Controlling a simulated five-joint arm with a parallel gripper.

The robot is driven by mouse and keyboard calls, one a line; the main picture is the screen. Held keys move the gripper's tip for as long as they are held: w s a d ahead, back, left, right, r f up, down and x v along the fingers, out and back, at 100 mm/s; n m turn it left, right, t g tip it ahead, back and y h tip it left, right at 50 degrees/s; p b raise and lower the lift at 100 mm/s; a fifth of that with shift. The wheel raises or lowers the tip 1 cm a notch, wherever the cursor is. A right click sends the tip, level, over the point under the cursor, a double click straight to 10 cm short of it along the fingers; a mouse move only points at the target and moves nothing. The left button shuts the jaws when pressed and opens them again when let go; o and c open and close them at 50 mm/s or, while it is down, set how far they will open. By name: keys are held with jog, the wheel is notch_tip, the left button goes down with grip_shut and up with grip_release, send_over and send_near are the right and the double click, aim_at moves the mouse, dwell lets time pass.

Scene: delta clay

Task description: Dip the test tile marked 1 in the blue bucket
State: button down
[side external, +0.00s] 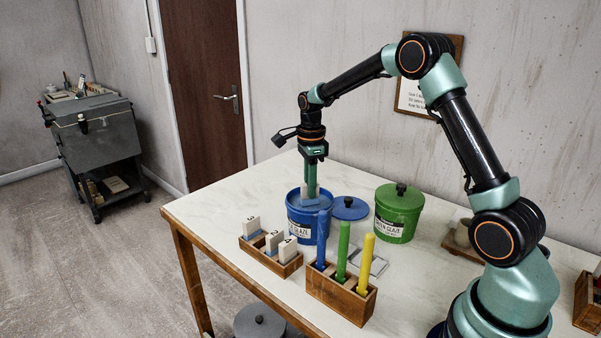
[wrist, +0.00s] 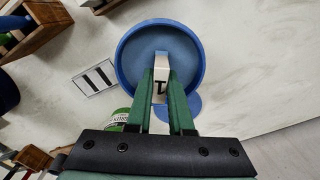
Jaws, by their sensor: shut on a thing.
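The blue bucket (side external: 307,226) stands open on the table, with a glaze label on its front. In the wrist view the bucket (wrist: 128,78) lies under my fingers. My gripper (side external: 311,192) points down into the bucket's mouth and is shut on a pale test tile. The wrist view shows my fingertips (wrist: 162,82) on either side of the tile (wrist: 162,62), with a dark 1 on it. The tile's lower end is at or inside the bucket; how deep it is in the glaze I cannot tell.
A blue lid (side external: 350,208) lies behind the bucket, beside the lidded green bucket (side external: 400,216). In front are a wooden rack (side external: 268,258) of tiles and a wooden holder (side external: 338,297) with blue, green and yellow sticks.

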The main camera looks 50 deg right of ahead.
jog(key=shift+r, duration=2.9)
jog(key=shift+r, duration=1.5)
